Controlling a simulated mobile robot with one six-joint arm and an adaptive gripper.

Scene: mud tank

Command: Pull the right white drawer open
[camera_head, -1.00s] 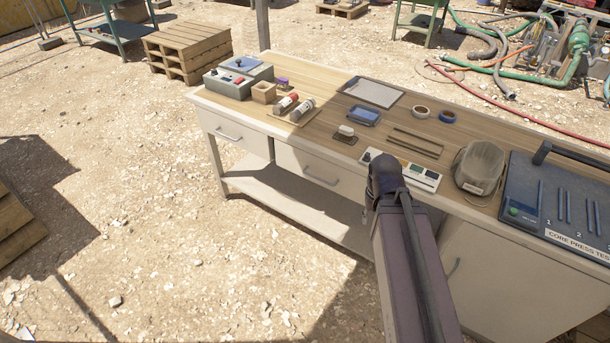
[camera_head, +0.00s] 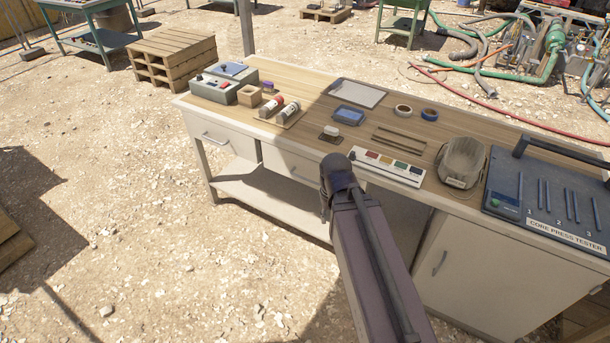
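The right white drawer (camera_head: 283,158) is in the front of the workbench, below its wooden top, and looks shut. My arm's dark elbow joint (camera_head: 338,172) and its long link cover the right part of this drawer front, and its handle cannot be made out clearly. The left white drawer (camera_head: 222,137) beside it is also shut, with a curved metal handle (camera_head: 215,138) showing. My gripper is hidden from the head camera, behind or beyond my own arm, so its distance from the drawer and its fingers cannot be seen.
The workbench top (camera_head: 300,90) holds bottles, tape rolls, a cap (camera_head: 462,162) and a press tester (camera_head: 545,200). A lower shelf (camera_head: 270,205) lies under the drawers, and a cupboard (camera_head: 490,270) stands at the right. The gravel ground in front is clear.

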